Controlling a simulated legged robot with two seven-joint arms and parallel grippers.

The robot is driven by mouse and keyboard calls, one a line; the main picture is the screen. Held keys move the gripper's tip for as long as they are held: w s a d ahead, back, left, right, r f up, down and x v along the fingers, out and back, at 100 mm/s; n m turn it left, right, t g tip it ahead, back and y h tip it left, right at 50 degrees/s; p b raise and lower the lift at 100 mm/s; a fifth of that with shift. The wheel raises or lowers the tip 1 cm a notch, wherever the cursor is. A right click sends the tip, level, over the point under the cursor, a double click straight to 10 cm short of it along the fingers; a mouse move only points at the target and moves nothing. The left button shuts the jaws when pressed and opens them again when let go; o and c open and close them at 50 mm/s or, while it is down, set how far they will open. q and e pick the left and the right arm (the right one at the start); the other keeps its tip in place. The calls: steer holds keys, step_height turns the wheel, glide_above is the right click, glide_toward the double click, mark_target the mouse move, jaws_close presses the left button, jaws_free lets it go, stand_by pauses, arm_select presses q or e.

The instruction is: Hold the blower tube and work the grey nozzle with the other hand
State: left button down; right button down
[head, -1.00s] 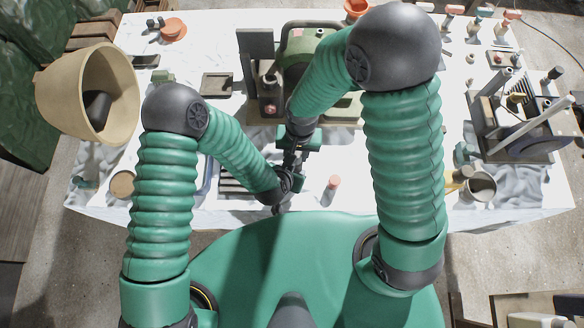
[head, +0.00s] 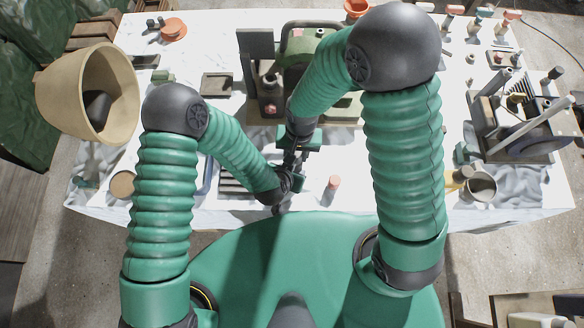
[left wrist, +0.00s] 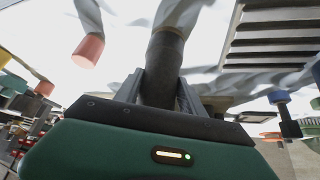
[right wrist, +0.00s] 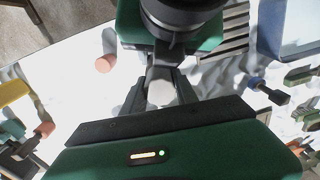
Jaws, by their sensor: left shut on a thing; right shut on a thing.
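My left gripper (left wrist: 160,92) is shut around a dark cylinder (left wrist: 163,68), which looks like the blower tube. My right gripper (right wrist: 160,98) is shut on a pale grey rounded piece (right wrist: 161,91), which looks like the grey nozzle. The arms and jaws hide most of the tube and nozzle there, so how the two parts join cannot be told.
A pink-red cylinder (head: 333,183) stands on the white table to the right of the grippers. A dark slatted piece (head: 232,183) lies to the left. A green machine (head: 297,48) stands behind, and a rack with rods (head: 515,120) at the right. A beige cone (head: 88,95) is at the left.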

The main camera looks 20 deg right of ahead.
arm_select(q)
steer(key=shift+a, duration=0.1)
arm_select(e)
steer(key=shift+d, duration=0.1)
steer(key=shift+r, duration=0.8)
arm_select(q)
steer(key=shift+s, duration=0.1)
arm_select(e)
steer(key=shift+d+r, duration=0.1)
steer(key=shift+r, duration=0.1)
steer(key=c, duration=1.5)
jaws_free()
jaws_close()
steer(key=shift+r, duration=0.15)
arm_select(q)
steer(key=shift+s, duration=0.1)
arm_select(e)
steer(key=shift+r, duration=0.85)
